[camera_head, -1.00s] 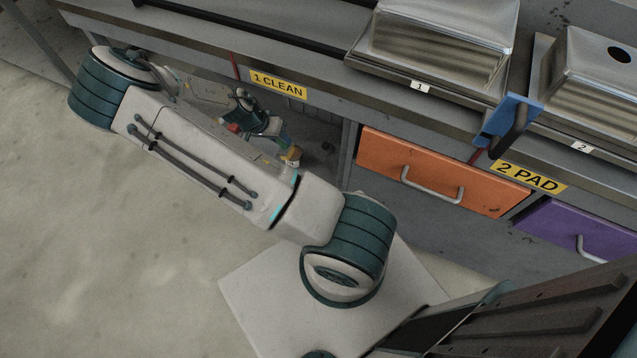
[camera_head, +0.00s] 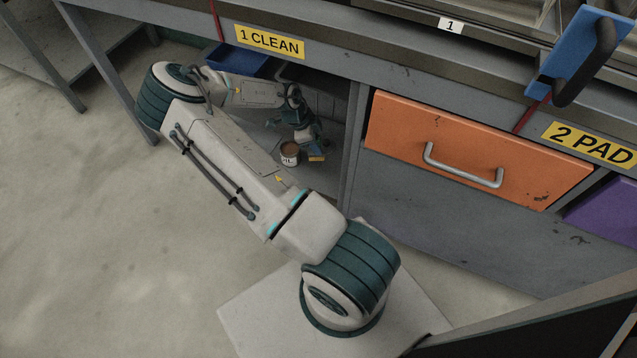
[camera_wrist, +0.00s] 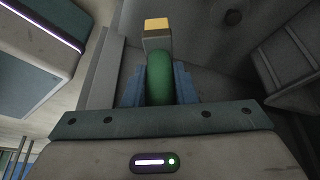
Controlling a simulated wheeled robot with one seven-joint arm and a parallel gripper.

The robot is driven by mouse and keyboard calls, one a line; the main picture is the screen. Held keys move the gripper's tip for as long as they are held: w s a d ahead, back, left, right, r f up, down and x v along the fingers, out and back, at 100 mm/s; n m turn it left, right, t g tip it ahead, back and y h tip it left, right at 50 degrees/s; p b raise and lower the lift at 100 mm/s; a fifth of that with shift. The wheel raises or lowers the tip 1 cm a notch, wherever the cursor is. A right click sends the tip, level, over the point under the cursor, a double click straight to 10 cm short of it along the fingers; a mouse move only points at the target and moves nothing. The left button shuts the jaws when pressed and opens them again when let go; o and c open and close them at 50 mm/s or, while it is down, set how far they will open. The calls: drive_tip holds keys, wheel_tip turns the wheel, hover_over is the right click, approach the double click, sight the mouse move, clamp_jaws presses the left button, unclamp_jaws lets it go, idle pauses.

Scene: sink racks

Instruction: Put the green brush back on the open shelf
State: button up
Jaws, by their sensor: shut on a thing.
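The green brush (camera_wrist: 160,78) lies between the two blue-grey fingers of my gripper (camera_wrist: 160,88) in the wrist view. Its grey head and yellow end point away from the palm. My gripper is shut on its green part. In the head view my gripper (camera_head: 310,142) reaches into the open shelf (camera_head: 325,185) under the 1 CLEAN label. There the brush's yellow end (camera_head: 317,157) shows low beside a white can; the rest of the brush is hard to make out. I cannot tell whether the brush touches the shelf floor.
The white can (camera_head: 289,154) with a brown top stands just left of the brush. A blue bin (camera_head: 237,60) is further back at the left. The orange drawer (camera_head: 470,150) is shut, right of the shelf's side panel.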

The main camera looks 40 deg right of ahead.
drive_tip(key=shift+d+f+m+b, duration=0.35)
drive_tip(key=shift+d+f+m, duration=0.15)
drive_tip(key=shift+f, duration=0.25)
wheel_tip(320, 180, down, 10)
drive_tip(key=b, duration=0.4)
drive_tip(key=shift+r, duration=0.15)
drive_tip(key=shift+f, duration=0.2)
drive_tip(key=o, duration=1)
drive_tip(key=shift+r, duration=0.1)
drive_tip(key=shift+a+r, duration=0.1)
drive_tip(key=shift+r, duration=0.25)
drive_tip(key=p+v, duration=0.4)
drive_tip(key=v, duration=0.7)
drive_tip(key=shift+w+r, duration=0.2)
